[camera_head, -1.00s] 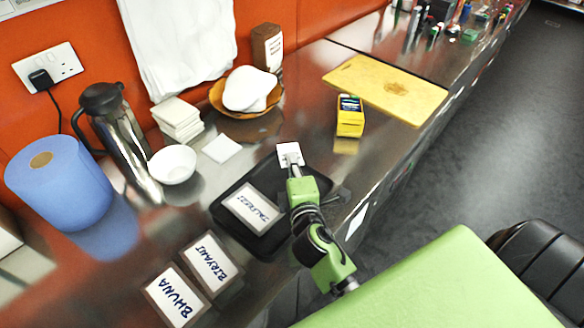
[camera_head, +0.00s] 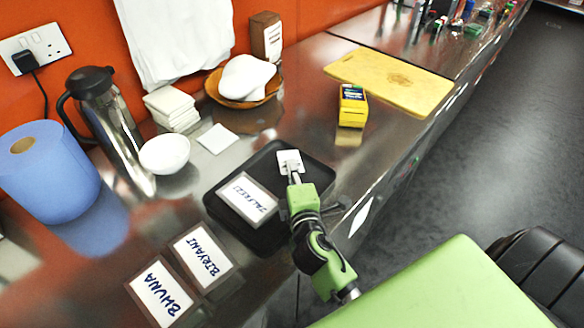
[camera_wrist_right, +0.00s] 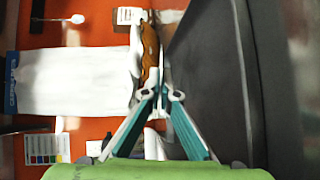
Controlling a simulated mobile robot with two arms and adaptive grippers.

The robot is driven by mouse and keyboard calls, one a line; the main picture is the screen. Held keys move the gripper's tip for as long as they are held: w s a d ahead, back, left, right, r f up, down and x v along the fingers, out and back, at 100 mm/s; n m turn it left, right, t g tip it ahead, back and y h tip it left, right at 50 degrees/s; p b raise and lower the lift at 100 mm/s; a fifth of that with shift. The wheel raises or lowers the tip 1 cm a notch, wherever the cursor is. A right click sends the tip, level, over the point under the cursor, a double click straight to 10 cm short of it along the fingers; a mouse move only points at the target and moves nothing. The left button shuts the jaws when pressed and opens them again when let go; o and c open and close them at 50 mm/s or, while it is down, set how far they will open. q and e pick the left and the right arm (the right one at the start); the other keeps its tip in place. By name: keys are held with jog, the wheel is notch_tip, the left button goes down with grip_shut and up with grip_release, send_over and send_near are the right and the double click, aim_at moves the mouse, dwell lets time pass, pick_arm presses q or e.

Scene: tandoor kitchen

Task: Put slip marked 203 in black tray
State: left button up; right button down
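The black tray (camera_head: 232,232) lies on the steel counter, with a white card reading "JALFREZI" (camera_head: 247,199) at its left side. My right gripper (camera_head: 292,174) is shut on a small white slip (camera_head: 290,158), above the tray's far part in the head view. The slip's mark is too small to read, and I cannot tell whether it touches the tray. In the right wrist view the fingertips (camera_wrist_right: 162,93) come close together; the slip is hard to make out there. My left gripper is not in view.
Cards reading "BIRYANI" (camera_head: 203,256) and "BHUNA" (camera_head: 161,294) lie nearer left. A white bowl (camera_head: 165,153), flask (camera_head: 108,125), white square (camera_head: 217,138) and wooden bowl (camera_head: 243,101) stand behind. A yellow box (camera_head: 352,108) and cutting board (camera_head: 398,82) are at right.

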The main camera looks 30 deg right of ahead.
jog(key=c, duration=2.2)
grip_release()
jog(key=shift+f+b+v, duration=0.1)
jog(key=shift+b+v, duration=0.05)
jog(key=shift+v, duration=0.7)
jog(key=shift+f+b+v, duration=0.15)
jog(key=shift+v, duration=0.65)
jog(key=shift+f+b+v, duration=0.15)
jog(key=shift+b+v, duration=0.15)
jog(key=shift+v, duration=0.65)
jog(key=shift+f+b+v, duration=0.1)
jog(key=shift+b+v, duration=0.15)
jog(key=shift+v, duration=0.65)
jog(key=shift+r, duration=0.15)
notch_tip(320, 180, up, 6)
jog(key=p, duration=0.6)
